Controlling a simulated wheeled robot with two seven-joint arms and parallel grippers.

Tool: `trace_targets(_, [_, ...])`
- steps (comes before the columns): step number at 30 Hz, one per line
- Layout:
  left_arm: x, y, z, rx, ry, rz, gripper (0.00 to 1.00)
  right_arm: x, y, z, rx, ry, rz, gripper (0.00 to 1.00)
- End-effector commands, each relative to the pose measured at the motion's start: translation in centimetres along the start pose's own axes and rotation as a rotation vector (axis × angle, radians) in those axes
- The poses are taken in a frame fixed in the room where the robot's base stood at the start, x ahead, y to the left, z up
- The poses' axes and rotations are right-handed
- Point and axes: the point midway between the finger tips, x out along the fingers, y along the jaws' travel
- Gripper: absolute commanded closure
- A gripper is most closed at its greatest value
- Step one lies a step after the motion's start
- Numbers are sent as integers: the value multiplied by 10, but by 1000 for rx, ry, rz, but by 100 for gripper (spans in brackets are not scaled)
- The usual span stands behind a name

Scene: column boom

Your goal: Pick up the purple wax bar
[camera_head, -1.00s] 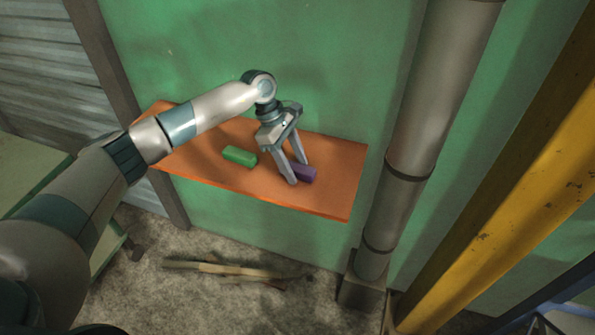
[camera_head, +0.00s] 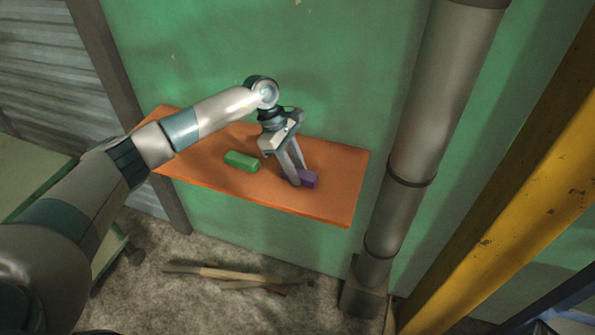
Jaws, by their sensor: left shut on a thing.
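The purple wax bar (camera_head: 310,180) is on the orange shelf (camera_head: 335,200), right of the shelf's middle. My left gripper (camera_head: 299,181) reaches down from above and is shut on the bar. Its fingers hide the bar's left part. The bar looks to be at shelf level; I cannot tell whether it is lifted at all. My right gripper is not in view.
A green bar (camera_head: 241,161) lies on the shelf to the left of my gripper. A green wall (camera_head: 330,60) stands behind. A thick grey pipe (camera_head: 415,150) rises right of the shelf, with a yellow beam (camera_head: 520,190) beyond. Sticks (camera_head: 235,274) lie on the floor below.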

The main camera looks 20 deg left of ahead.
Motion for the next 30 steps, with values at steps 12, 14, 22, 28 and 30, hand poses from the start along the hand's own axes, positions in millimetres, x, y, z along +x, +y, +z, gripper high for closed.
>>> trace_targets(12, [-12,1,5,2,0,4,100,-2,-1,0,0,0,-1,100])
trace_targets(14, [-19,1,7,2,1,4,100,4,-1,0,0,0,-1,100])
trace_targets(22, [-44,-13,50,9,-1,3,100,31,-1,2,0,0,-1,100])
trace_targets(28, [-53,-32,95,9,-1,3,100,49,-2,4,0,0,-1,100])
trace_targets(30, [-56,-37,109,6,-1,3,100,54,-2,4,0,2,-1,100])
